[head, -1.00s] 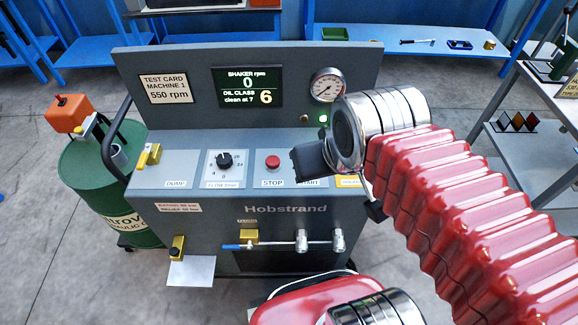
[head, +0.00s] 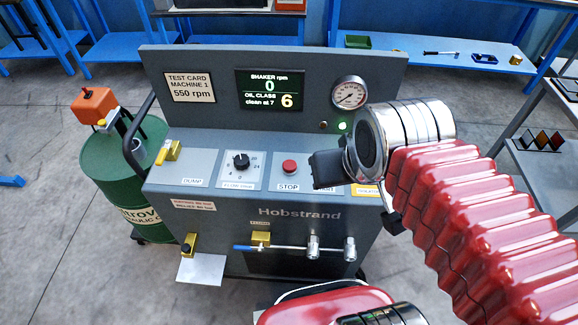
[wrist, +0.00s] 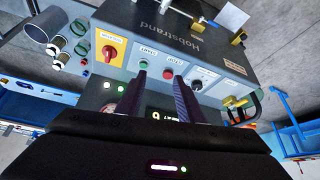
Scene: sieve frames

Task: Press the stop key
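The stop key (head: 289,167) is a round red button on a light plate labelled STOP, on the machine's sloping grey panel. In the head view my gripper (head: 322,168) is a dark block just right of it, over the START plate. In the wrist view my gripper (wrist: 160,76) has two dark fingers spread apart with nothing held between them. The red stop key (wrist: 167,73) shows in the gap between the fingertips. A green start key (wrist: 144,64) lies beside the left finger; the gripper hides it in the head view. I cannot tell the fingertips' height above the panel.
A flow dial (head: 240,161) and a yellow dump lever (head: 168,153) are left of the stop key. A red knob on a yellow plate (wrist: 109,51) is beyond the start key. The display (head: 270,90) shows shaker rpm 0 and oil class 6. A green lamp (head: 343,126) is lit.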

